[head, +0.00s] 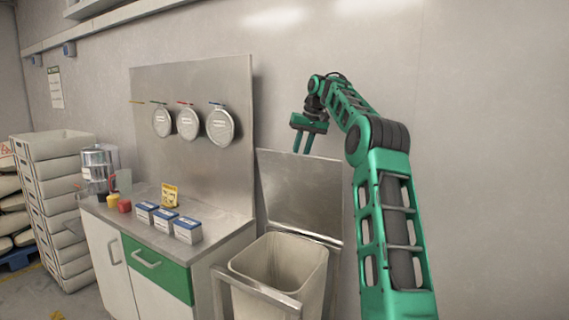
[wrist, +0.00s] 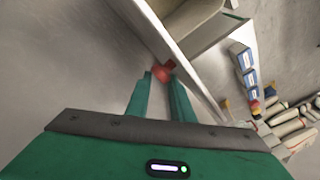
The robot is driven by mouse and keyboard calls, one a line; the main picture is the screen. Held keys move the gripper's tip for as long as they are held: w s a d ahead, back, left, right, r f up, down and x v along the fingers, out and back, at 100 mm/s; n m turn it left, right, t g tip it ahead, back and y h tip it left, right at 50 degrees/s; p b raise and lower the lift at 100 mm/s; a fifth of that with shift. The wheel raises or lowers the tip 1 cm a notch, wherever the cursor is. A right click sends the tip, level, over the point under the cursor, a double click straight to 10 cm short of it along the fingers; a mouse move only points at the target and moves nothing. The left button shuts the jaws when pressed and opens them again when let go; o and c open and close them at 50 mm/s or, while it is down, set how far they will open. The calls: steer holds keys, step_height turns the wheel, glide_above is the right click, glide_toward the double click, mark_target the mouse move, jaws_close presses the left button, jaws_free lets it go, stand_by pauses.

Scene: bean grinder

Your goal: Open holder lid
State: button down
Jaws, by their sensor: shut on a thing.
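The holder lid (head: 300,190) is a grey metal panel standing raised, close to upright, behind the open bin holder (head: 285,292) in the head view. My gripper (head: 302,154) is at the lid's top edge with its fingers pointing down. In the wrist view, my gripper (wrist: 162,76) has its fingertips at a small red piece (wrist: 165,70) beside the lid's pale edge (wrist: 175,50), and is shut on it. It looks like the lid's handle. The beige bin (head: 280,260) in the holder is uncovered. The fingers hide part of the red piece.
A counter (head: 215,222) with blue-and-white boxes (head: 187,230) and a grinder (head: 97,165) stands left of the holder. Round scoops (head: 220,127) hang on the metal back panel. Stacked crates (head: 60,200) stand at far left. The wall is close behind the lid.

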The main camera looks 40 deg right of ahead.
steer(key=shift+s+d+f, duration=0.1)
steer(key=shift+d+f, duration=0.2)
steer(key=shift+d, duration=0.45)
steer(key=shift+d+f, duration=0.25)
steer(key=shift+d, duration=0.5)
steer(key=c, duration=1.5)
jaws_free()
steer(key=shift+d, duration=0.1)
steer(key=shift+r, duration=0.1)
steer(key=shift+a+r, duration=0.2)
steer(key=shift+r, duration=0.15)
steer(key=s+d+r, duration=0.1)
steer(key=s, duration=0.2)
steer(key=s+d, duration=0.2)
steer(key=s, duration=0.2)
steer(key=s+d+r, duration=0.1)
steer(key=s+d, duration=0.1)
steer(key=s, duration=0.2)
steer(key=shift+s+r, duration=0.15)
steer(key=shift+r, duration=0.15)
